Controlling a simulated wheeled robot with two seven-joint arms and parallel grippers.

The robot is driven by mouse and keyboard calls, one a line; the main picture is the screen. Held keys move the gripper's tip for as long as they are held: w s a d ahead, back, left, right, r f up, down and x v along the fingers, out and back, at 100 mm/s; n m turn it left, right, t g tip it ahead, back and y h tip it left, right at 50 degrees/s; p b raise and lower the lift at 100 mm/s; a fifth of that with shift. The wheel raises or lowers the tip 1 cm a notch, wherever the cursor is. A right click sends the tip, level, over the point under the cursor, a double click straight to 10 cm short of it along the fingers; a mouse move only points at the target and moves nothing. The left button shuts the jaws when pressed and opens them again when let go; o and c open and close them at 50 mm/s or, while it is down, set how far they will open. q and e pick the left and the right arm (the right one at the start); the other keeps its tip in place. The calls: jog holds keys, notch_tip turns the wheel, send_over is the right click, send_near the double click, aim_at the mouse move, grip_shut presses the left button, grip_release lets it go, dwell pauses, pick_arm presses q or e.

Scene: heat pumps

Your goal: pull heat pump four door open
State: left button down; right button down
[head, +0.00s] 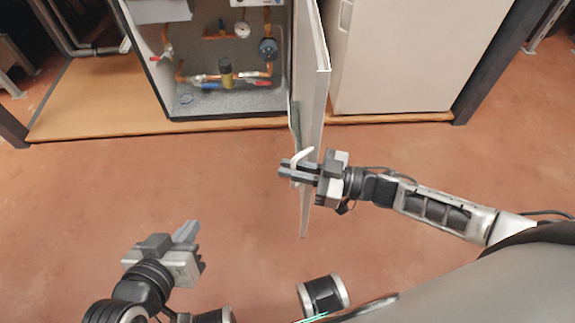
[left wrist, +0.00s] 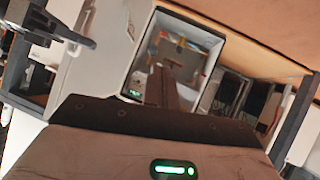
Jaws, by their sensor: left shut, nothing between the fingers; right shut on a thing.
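The heat pump door (head: 312,85) is a white panel seen almost edge-on in the head view, swung well out from its cabinet. The open heat pump (head: 163,95) shows copper pipes and valves inside; it also appears in the left wrist view (left wrist: 215,80). My right gripper (head: 287,170) is shut on the door's pale curved handle (head: 303,155), with its fingers across it. My left gripper (head: 187,231) is shut and empty, low over the floor, left of the door and apart from it. Its fingers (left wrist: 160,85) show in the left wrist view.
A closed white cabinet (head: 388,60) stands right of the open door. Both units rest on a wooden platform (head: 95,100) with dark posts (head: 510,50) at its ends. The reddish floor (head: 90,190) in front is clear.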

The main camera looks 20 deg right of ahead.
jog(key=c, duration=1.6)
grip_release()
pick_arm(q)
jog(key=shift+s+a+f+g+p, duration=0.1)
jog(key=shift+a+f+g+p, duration=0.25)
jog(key=shift+f+p, duration=0.35)
pick_arm(e)
jog(key=v, duration=1.6)
jog(key=shift+w, duration=0.1)
pick_arm(q)
jog(key=shift+d+r, duration=0.1)
jog(key=shift+r, duration=0.1)
